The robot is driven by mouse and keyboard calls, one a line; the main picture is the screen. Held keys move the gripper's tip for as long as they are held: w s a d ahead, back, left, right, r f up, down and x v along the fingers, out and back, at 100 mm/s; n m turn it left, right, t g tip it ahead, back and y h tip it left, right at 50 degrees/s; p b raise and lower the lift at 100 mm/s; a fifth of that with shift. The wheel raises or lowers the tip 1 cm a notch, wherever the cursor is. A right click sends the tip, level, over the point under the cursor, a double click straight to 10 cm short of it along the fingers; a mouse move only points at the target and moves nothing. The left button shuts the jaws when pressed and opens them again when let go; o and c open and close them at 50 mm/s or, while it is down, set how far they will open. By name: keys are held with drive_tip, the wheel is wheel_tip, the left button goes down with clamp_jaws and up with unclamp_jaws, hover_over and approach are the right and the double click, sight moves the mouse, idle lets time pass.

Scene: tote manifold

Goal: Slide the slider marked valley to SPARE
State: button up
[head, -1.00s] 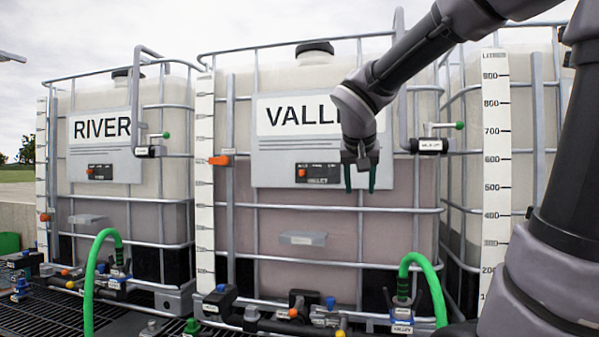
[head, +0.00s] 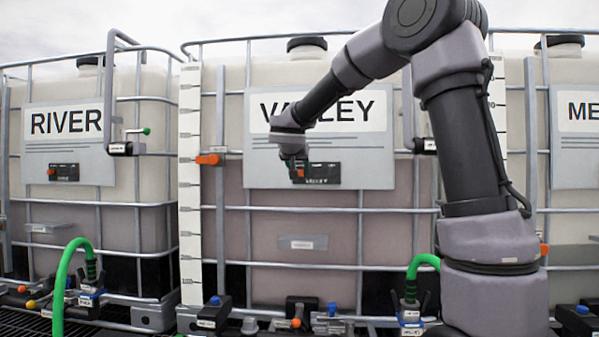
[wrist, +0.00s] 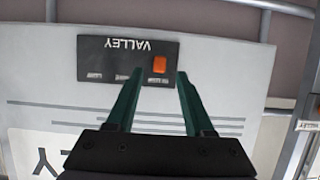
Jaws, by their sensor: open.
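The valley slider is a black panel (head: 322,173) marked VALLEY on the lower part of the VALLEY tank's sign. Its orange knob (head: 300,174) is at the left end of the panel in the head view. The wrist view shows the panel (wrist: 110,60) upside down, with the knob (wrist: 159,65) at its right end. Small position labels line the panel but are too blurred to read. My gripper (head: 292,168) is open at the knob. In the wrist view my green fingers (wrist: 160,76) lie either side of the knob's near edge; contact is not visible.
The VALLEY sign plate (head: 262,150) hangs on a caged tank. A RIVER tank sign (head: 65,150) is at left. Cage bars, hoses (head: 62,280) and valves lie below the panel.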

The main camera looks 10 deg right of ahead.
sight(300, 171)
drive_tip(key=shift+x, duration=1.7)
clamp_jaws()
drive_tip(key=shift+s, duration=0.1)
